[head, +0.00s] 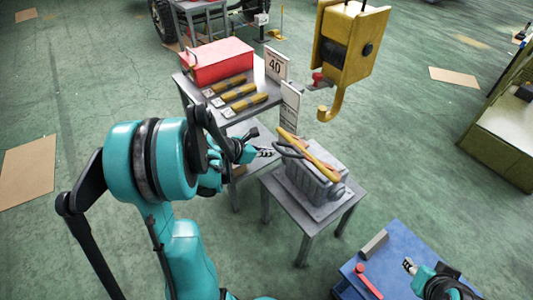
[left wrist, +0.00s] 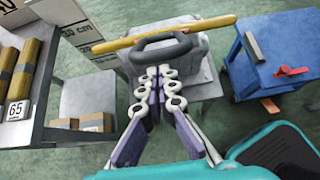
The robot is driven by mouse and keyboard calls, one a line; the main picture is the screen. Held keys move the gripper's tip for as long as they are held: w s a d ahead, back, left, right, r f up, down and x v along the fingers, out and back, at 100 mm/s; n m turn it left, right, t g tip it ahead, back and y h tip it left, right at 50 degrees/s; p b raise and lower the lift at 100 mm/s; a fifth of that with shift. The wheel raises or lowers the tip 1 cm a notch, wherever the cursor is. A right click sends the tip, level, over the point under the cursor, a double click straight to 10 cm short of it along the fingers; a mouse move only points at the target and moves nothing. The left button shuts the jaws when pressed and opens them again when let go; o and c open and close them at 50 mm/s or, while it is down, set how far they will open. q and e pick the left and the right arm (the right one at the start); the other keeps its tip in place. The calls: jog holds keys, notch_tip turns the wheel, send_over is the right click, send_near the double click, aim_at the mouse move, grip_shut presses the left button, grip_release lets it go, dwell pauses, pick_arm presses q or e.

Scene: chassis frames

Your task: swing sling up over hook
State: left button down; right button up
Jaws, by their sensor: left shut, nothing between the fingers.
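The yellow sling (head: 308,152) lies slantwise over the top of a grey machine block (head: 315,185) on a small grey table. It also shows in the left wrist view (left wrist: 205,27), crossing over a dark loop-shaped handle (left wrist: 150,45). The yellow hook (head: 330,110) hangs from a yellow hoist block (head: 350,42), above and behind the block, with nothing on it. My left gripper (head: 267,152) is shut and empty, just left of the block. In the left wrist view its fingertips (left wrist: 164,72) are close to the loop; contact is unclear. My right gripper (head: 409,266) is at the lower right.
A grey bench (head: 185,88) holds a red box (head: 218,60), several rolled slings (head: 243,103) and signs, one marked 40 (head: 275,64). A blue cart (head: 400,250) with a red-handled tool stands at the lower right. Open floor lies right of the hook.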

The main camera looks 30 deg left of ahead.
pick_arm(q)
jog(key=w+d+r+g+y+p, duration=0.1)
jog(key=w+d+r+g+p, duration=0.3)
jog(key=w+r+p, duration=0.7)
jog(key=shift+w+d+r+y, duration=0.25)
jog(key=shift+w+d+y, duration=0.15)
jog(key=shift+w+d, duration=0.55)
jog(key=shift+w+a, duration=0.15)
jog(key=shift+a, duration=0.1)
jog(key=s+f+p+v, duration=0.1)
jog(key=v, duration=1)
jog(key=shift+s+a+p, duration=0.35)
jog(key=shift+s+a, duration=0.05)
